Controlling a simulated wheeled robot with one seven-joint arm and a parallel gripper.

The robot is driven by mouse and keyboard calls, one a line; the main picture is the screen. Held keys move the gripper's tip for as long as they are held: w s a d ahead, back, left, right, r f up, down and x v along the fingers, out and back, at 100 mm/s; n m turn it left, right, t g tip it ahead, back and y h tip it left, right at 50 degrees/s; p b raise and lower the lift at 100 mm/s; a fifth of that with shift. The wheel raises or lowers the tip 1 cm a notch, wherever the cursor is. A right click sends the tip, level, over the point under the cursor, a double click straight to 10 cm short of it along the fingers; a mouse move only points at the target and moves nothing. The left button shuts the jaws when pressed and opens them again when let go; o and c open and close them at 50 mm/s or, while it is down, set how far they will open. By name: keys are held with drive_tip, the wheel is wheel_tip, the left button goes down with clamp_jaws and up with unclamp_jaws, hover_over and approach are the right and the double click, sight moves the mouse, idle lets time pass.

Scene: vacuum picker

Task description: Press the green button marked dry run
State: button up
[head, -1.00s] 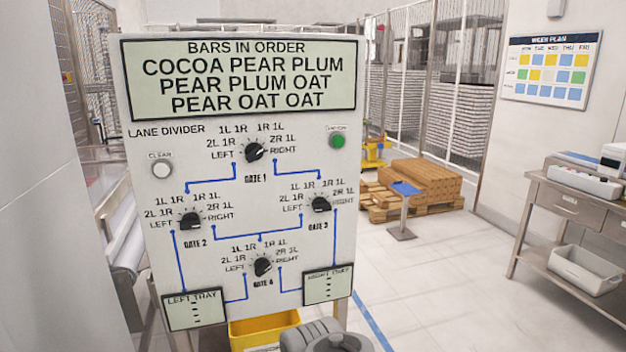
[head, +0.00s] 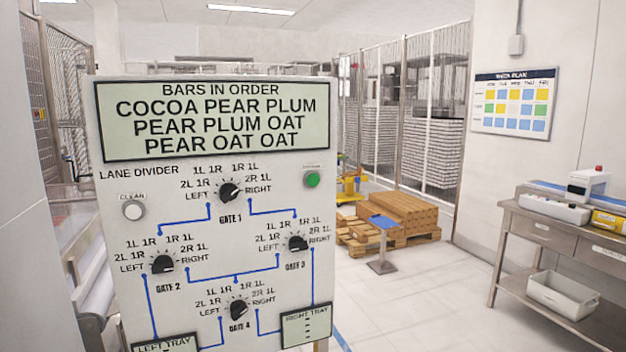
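The green button (head: 312,180) is a round cap at the upper right of the white lane divider panel (head: 112,235). The small label above it is too blurred to read. The panel stands upright and close, left of centre in the head view. My gripper is not in view, and nothing covers the button.
The panel also has a white clear button (head: 133,211), several black gate knobs such as gate 1 (head: 230,191), and an order screen (head: 215,154). A steel table (head: 540,232) stands at right.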

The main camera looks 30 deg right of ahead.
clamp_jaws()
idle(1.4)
